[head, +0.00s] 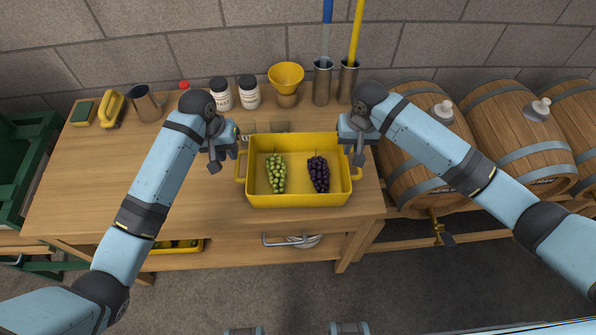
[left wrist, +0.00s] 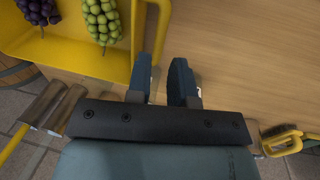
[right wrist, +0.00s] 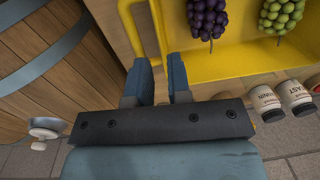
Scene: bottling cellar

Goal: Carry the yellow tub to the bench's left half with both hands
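The yellow tub (head: 300,201) sits on the right half of the wooden bench (head: 110,175), with a loop handle at each end. Green grapes (head: 276,175) and dark purple grapes (head: 318,174) lie in it. My left gripper (head: 230,154) is at the tub's left handle (left wrist: 164,20); in the left wrist view its fingers (left wrist: 163,80) stand apart, the handle's bar near the gap. My right gripper (head: 352,150) is at the right handle (right wrist: 158,25); its fingers (right wrist: 160,80) also stand apart with the bar near the gap. Neither visibly clamps; exact contact is unclear.
A sponge (head: 83,113), yellow-handled brush (head: 112,109), metal jug (head: 146,103), two labelled jars (head: 249,92), a yellow funnel (head: 286,78) and metal cylinders (head: 322,84) line the bench's back. The bench's left middle is clear. Barrels (head: 515,135) stand right.

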